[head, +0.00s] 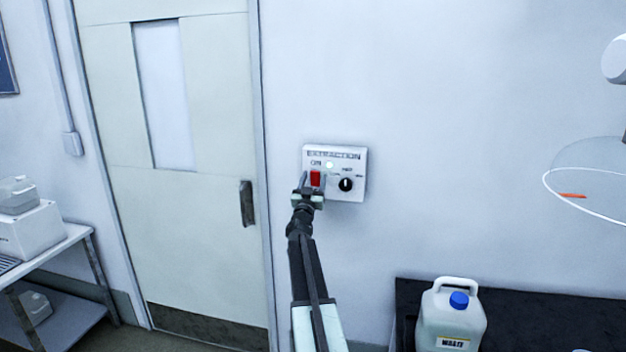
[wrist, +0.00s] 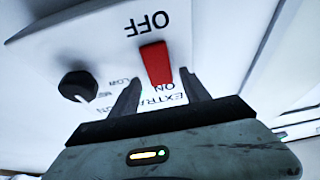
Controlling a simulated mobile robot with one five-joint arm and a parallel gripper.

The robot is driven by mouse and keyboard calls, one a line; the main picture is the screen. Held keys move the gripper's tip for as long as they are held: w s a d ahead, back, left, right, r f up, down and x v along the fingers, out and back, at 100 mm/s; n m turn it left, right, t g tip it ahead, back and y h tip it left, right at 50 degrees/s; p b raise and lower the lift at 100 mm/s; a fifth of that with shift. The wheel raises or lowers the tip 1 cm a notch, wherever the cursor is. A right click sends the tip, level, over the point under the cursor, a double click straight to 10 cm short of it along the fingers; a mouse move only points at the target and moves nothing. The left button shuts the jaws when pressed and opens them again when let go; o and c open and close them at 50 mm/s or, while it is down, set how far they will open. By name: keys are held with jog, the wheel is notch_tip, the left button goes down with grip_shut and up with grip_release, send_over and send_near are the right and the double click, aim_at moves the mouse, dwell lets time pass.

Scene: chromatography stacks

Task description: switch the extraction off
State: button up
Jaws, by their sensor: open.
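The extraction control box (head: 355,190) is a pale panel on the wall, right of the door. It carries a red switch (head: 315,178) below the word ON, a bright white lamp (head: 329,165) and a black knob (head: 346,184). My gripper (head: 313,181) is in front of the switch, open, hiding the panel's lower left. The upside-down wrist view shows the red switch (wrist: 156,62) between the words OFF and ON. My gripper (wrist: 160,78) has a finger on each side of its ON end. Contact and the switch's setting cannot be told.
The black knob (wrist: 78,86) is beside the switch. A door (head: 205,215) with a dark handle (head: 247,204) is to the left. A waste canister (head: 450,318) with a blue cap stands lower right by a dark bench (head: 530,310). The wall around the box is clear.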

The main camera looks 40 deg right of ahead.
grip_shut()
jog(key=r+y+p, duration=0.1)
jog(key=p, duration=0.3)
jog(key=shift+r+g, duration=0.3)
jog(key=shift+g, duration=0.1)
jog(key=y+p, duration=0.1)
jog(key=p, duration=0.1)
jog(key=g+y+p, duration=0.1)
jog(key=p, duration=0.1)
jog(key=shift+d+r+p, duration=0.15)
jog(key=shift+d+p, duration=0.05)
jog(key=shift+p, duration=0.2)
jog(key=shift+w+g+y+p, duration=0.1)
jog(key=shift+g+y+p, duration=0.25)
jog(key=shift+p, duration=0.45)
jog(key=shift+f, duration=0.35)
grip_release()
jog(key=shift+d, duration=0.1)
